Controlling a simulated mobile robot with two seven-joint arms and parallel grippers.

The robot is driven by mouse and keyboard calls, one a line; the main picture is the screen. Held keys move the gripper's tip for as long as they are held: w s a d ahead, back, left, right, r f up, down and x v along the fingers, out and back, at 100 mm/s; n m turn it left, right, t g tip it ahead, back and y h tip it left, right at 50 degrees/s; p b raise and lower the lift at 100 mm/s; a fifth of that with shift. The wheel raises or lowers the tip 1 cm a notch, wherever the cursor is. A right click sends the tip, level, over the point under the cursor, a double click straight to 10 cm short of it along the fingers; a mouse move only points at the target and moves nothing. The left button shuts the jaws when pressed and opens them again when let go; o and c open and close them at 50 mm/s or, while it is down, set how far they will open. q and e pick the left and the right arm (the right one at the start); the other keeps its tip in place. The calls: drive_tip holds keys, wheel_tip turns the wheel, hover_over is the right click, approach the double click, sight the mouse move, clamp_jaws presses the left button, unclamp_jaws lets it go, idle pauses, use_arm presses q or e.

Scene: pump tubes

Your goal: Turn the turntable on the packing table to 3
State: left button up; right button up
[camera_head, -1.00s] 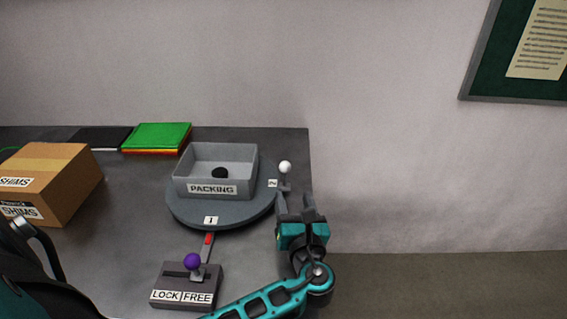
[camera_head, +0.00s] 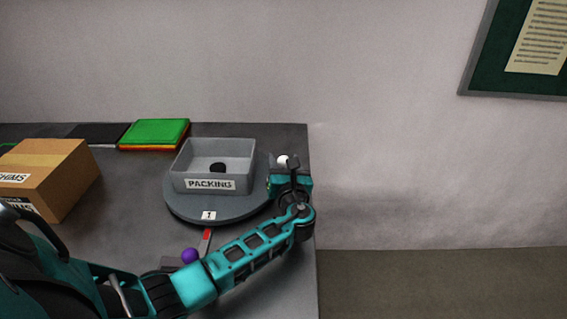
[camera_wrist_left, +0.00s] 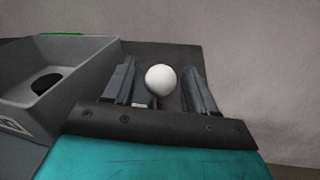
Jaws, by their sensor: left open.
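The round grey turntable (camera_head: 188,209) stands on the packing table (camera_head: 140,218). Its label 1 faces the front, beside the red pointer (camera_head: 207,235). It carries a grey PACKING bin (camera_head: 211,185) with a dark round thing inside. A white knob (camera_head: 282,161) shows at the turntable's right side. In the left wrist view the white knob (camera_wrist_left: 161,79) sits between the two open fingers of my left gripper (camera_wrist_left: 160,88), with a gap on each side. In the head view my left gripper (camera_head: 289,168) is at the knob, its fingers mostly hidden. My right gripper is not in view.
A purple knob (camera_head: 190,256) shows on the lock lever, whose base is mostly hidden behind my left arm. A cardboard SHIMS box (camera_head: 45,178) stands at left. Green folders (camera_head: 155,133) lie at the back. The table's right edge is close to the knob.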

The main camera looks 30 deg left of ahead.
use_arm(q)
clamp_jaws()
idle(0.4)
idle(0.4)
